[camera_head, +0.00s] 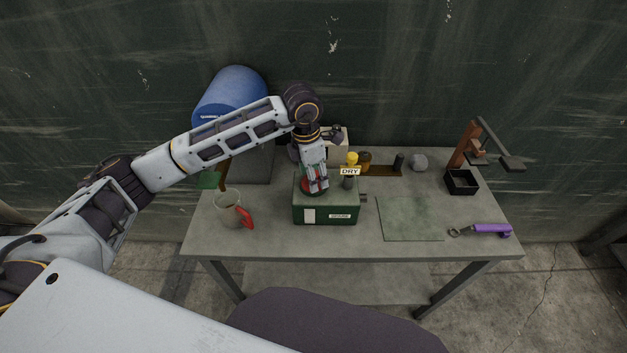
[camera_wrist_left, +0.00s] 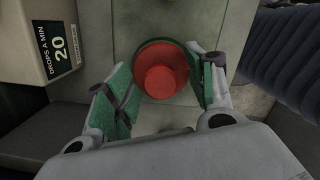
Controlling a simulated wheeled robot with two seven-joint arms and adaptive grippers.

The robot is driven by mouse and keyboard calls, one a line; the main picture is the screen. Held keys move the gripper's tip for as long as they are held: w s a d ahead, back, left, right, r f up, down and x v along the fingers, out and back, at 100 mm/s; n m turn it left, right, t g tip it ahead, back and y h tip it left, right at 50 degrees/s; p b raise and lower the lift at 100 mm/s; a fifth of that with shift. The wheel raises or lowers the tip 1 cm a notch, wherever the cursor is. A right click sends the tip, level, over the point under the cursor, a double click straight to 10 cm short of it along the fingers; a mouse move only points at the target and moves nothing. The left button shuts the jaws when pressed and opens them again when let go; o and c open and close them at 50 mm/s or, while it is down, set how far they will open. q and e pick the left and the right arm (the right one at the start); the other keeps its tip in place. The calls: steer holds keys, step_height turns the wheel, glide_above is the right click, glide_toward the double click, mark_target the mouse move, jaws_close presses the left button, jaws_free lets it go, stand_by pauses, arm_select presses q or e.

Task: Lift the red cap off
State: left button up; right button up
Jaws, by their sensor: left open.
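The red cap (camera_wrist_left: 161,70) sits on top of the green box (camera_head: 325,213) in the middle of the table. In the head view only a bit of the cap (camera_head: 306,186) shows beside my left gripper (camera_head: 316,185). My left gripper points down over the cap from above. In the left wrist view its two green-padded fingers (camera_wrist_left: 160,85) stand apart on either side of the cap. The right finger is close to the cap's rim, and a gap shows on the left. Whether either finger touches cannot be told. My right gripper is not in view.
A yellow-topped part with a DRY tag (camera_head: 350,171) stands right beside the gripper. A jug with a red handle (camera_head: 229,208) is left of the box. A blue drum (camera_head: 230,95) is behind. A mat (camera_head: 409,218), purple tool (camera_head: 490,230) and black tray (camera_head: 461,183) lie right.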

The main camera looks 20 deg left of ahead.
arm_select(q)
steer(key=c, duration=1.1)
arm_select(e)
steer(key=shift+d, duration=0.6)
arm_select(q)
steer(key=shift+r, duration=0.15)
step_height(320, 180, up, 8)
steer(key=shift+r+b, duration=0.2)
steer(key=shift+b, duration=0.45)
steer(key=shift+r, duration=0.65)
steer(key=o, duration=0.4)
steer(key=shift+c, duration=0.2)
steer(key=c, duration=0.4)
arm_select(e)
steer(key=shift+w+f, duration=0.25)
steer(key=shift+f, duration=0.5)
